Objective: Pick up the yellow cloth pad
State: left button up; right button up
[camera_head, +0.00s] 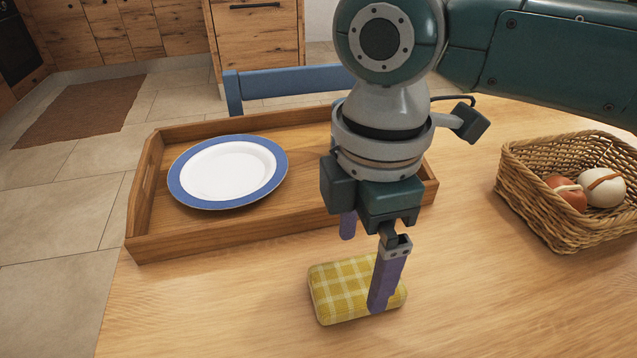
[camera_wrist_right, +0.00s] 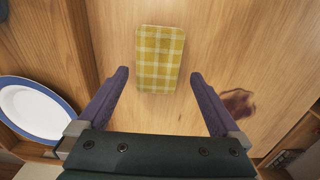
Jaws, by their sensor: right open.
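The yellow cloth pad (camera_head: 340,290) is a plaid rounded block lying flat on the wooden table, in front of the tray. My right gripper (camera_head: 365,272) is above it with its fingers pointing down. One purple finger hides part of the pad's right side in the head view. In the right wrist view the pad (camera_wrist_right: 160,58) lies beyond and between the two spread fingertips of the right gripper (camera_wrist_right: 159,75), with nothing held. Whether a finger touches the pad is hard to tell. My left gripper is not in view.
A wooden tray (camera_head: 150,247) holding a blue-rimmed white plate (camera_head: 228,170) stands behind the pad. A wicker basket (camera_head: 540,205) with round items is at the right. A blue chair back (camera_head: 290,82) is beyond the table. The table (camera_head: 490,300) is clear right of the pad.

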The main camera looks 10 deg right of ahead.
aim_at(357, 279)
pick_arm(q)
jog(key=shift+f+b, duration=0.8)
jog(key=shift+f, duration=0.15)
pick_arm(e)
notch_tip(357, 279, down, 5)
jog(key=shift+w+f, duration=0.1)
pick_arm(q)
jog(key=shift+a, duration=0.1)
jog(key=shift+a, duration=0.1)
pick_arm(e)
jog(key=shift+c, duration=1.4)
jog(key=c, duration=0.9)
jog(key=shift+o, duration=0.2)
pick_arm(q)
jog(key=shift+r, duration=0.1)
pick_arm(e)
jog(key=shift+r, duration=0.2)
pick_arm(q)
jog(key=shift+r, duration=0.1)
pick_arm(e)
jog(key=shift+r, duration=0.25)
pick_arm(q)
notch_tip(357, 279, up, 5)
jog(key=p, duration=0.5)
pick_arm(e)
notch_tip(357, 279, up, 19)
jog(key=shift+r, duration=0.2)
